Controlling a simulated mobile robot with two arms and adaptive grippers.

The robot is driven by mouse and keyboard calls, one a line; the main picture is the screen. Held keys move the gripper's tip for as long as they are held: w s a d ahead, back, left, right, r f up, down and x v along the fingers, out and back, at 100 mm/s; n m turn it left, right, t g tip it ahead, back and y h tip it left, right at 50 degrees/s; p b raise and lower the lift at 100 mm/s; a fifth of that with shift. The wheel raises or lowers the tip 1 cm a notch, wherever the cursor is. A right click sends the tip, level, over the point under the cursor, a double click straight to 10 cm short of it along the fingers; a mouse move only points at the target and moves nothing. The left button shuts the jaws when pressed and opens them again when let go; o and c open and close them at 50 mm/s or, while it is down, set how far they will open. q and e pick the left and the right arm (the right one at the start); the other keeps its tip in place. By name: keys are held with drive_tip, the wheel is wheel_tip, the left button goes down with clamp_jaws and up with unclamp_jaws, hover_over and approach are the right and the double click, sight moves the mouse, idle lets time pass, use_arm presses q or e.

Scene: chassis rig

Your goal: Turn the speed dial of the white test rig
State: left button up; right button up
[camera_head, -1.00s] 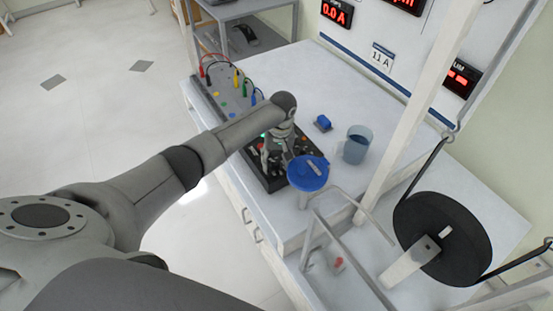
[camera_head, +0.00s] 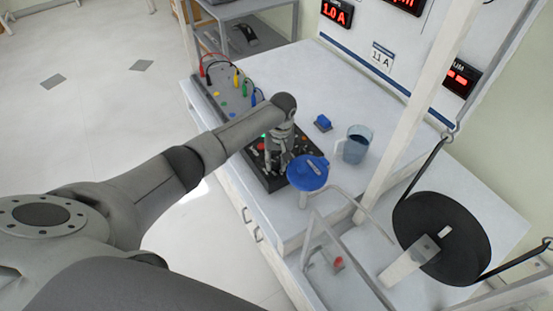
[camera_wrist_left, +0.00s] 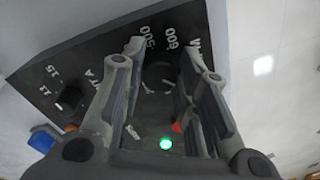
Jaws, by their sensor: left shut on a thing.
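The black control panel (camera_head: 272,183) of the white test rig (camera_head: 290,95) lies at the front edge of its white top. My left gripper (camera_head: 277,158) reaches down over the panel from the left. In the left wrist view its two fingers (camera_wrist_left: 160,72) are closed in on the sides of a dark round dial (camera_wrist_left: 158,78), beside the printed marks 500 and 600. The fingers partly hide the dial and its scale. A green light (camera_wrist_left: 166,144) glows nearer the wrist. My right gripper is not in view.
A second black knob (camera_wrist_left: 70,99) sits by marks 11 and 15. A blue round part (camera_head: 307,173) stands right beside the panel. A blue-grey mug (camera_head: 355,147) and small blue block (camera_head: 323,122) stand behind. Cables (camera_head: 230,75) rise at left; a black wheel (camera_head: 442,238) stands right.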

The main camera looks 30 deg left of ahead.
use_arm(q)
drive_tip(key=m+p, duration=0.1)
drive_tip(key=m, duration=0.1)
drive_tip(key=shift+r+m+p, duration=0.15)
drive_tip(key=shift+m+p, duration=0.15)
drive_tip(key=shift+m, duration=0.1)
drive_tip(key=m+p, duration=0.1)
drive_tip(key=m, duration=0.2)
drive_tip(key=shift+s+m, duration=0.1)
drive_tip(key=shift+m, duration=0.2)
drive_tip(key=m+p, duration=0.1)
drive_tip(key=m, duration=0.2)
drive_tip(key=shift+a+m+t, duration=0.1)
drive_tip(key=shift+m+t, duration=0.2)
drive_tip(key=shift+m, duration=0.1)
drive_tip(key=m+p, duration=0.1)
drive_tip(key=m, duration=0.1)
drive_tip(key=shift+m, duration=0.3)
drive_tip(key=m, duration=0.2)
drive_tip(key=shift+a+m, duration=0.1)
drive_tip(key=shift+m, duration=0.3)
drive_tip(key=m, duration=0.3)
drive_tip(key=shift+m+t, duration=0.3)
drive_tip(key=m+b, duration=0.1)
drive_tip(key=m, duration=0.2)
drive_tip(key=shift+h, duration=0.3)
drive_tip(key=shift+a+m+b, duration=0.1)
drive_tip(key=shift+m+b, duration=0.35)
drive_tip(key=shift+m, duration=1.65)
